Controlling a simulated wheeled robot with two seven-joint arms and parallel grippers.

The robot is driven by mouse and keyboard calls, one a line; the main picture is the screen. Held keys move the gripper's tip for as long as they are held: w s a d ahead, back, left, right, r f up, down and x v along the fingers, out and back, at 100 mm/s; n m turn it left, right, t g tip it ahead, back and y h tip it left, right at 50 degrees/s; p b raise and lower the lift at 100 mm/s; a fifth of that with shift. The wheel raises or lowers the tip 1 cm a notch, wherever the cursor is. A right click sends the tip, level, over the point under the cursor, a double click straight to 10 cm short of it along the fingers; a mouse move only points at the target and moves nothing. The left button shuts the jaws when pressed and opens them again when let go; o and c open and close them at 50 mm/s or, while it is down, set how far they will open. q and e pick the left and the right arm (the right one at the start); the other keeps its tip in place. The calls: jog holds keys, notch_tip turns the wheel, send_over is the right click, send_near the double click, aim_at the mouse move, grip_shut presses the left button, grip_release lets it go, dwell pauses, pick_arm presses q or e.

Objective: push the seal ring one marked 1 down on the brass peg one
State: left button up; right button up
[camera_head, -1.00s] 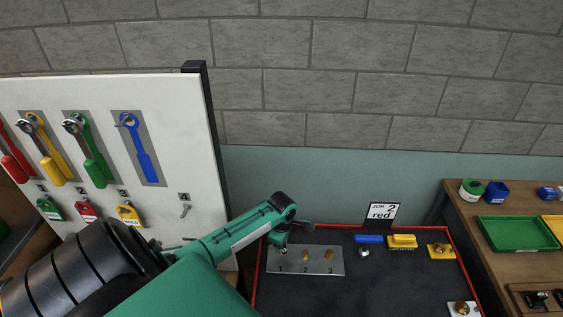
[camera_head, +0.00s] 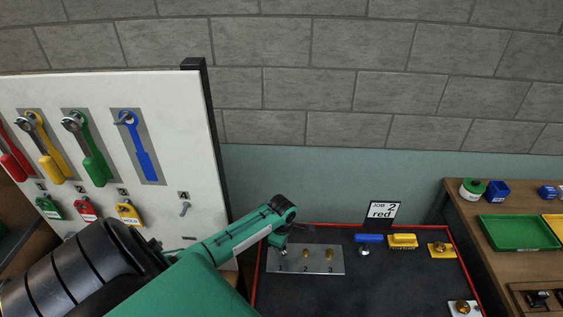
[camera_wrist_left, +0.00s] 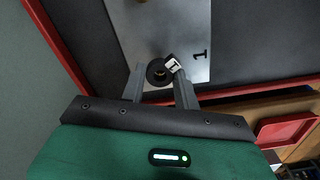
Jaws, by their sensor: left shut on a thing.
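A metal plate (camera_head: 316,268) marked 1, 2 and 3 lies at the back left of the dark work mat. Brass pegs stand at 2 (camera_head: 305,253) and 3 (camera_head: 330,254). My left gripper (camera_head: 282,251) is low over the plate's 1 end and hides peg one in the head view. In the left wrist view my left gripper (camera_wrist_left: 161,84) is shut on the black seal ring one (camera_wrist_left: 153,80), which has a white tag (camera_wrist_left: 173,65). The ring is by the plate's 1 mark. A small brownish spot shows in its hole; I cannot tell how far down it sits.
The red-edged mat (camera_head: 370,290) is clear in the middle. Blue and yellow blocks (camera_head: 403,241) lie at its back edge by a job sign (camera_head: 382,213). A tool board (camera_head: 190,130) stands left and a bench with a green tray (camera_head: 518,234) right.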

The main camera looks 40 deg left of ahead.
pick_arm(q)
jog(key=shift+f, duration=0.5)
jog(key=shift+f+b, duration=0.35)
jog(key=shift+f, duration=0.25)
jog(key=o, duration=1)
notch_tip(320, 180, up, 14)
jog(key=b, duration=0.3)
jog(key=shift+s+f, duration=0.1)
